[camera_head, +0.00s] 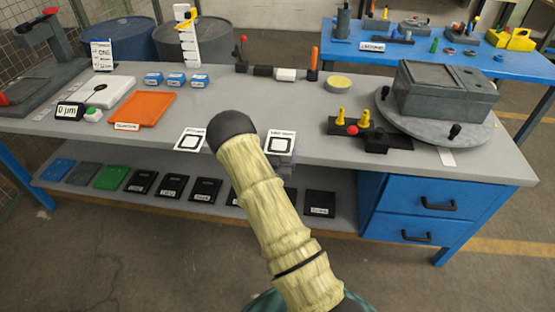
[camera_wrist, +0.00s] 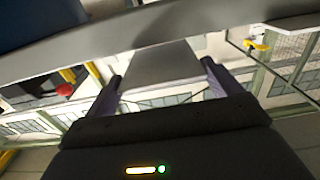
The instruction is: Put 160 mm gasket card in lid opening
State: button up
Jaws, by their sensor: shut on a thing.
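My gripper (camera_wrist: 161,72) is shut on a flat grey card (camera_wrist: 165,58) in the wrist view, with a dark finger at each side of it. Whether this is the 160 mm gasket card cannot be read. In the head view my arm hides most of the gripper, which is near the bench's front edge. A grey housing with a lid (camera_head: 447,78) stands on a round turntable (camera_head: 392,122) at the right of the bench, well right of my gripper. The lid opening cannot be made out clearly.
The lower shelf (camera_head: 340,198) holds several labelled black cards (camera_head: 320,204) and a green card (camera_head: 112,178). On the bench (camera_head: 235,100) are an orange tray (camera_head: 142,108), two marker squares and a black fixture (camera_head: 378,138) with yellow knobs before the turntable. The bench's front edge is close to my arm.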

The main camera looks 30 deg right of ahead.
jog(key=shift+f, duration=1.2)
jog(key=shift+f, duration=0.25)
jog(key=o, duration=0.7)
jog(key=shift+r, duration=0.1)
jog(key=b+v, duration=0.2)
jog(key=v, duration=1.5)
jog(key=shift+s+b, duration=0.25)
jog(key=shift+b, duration=0.15)
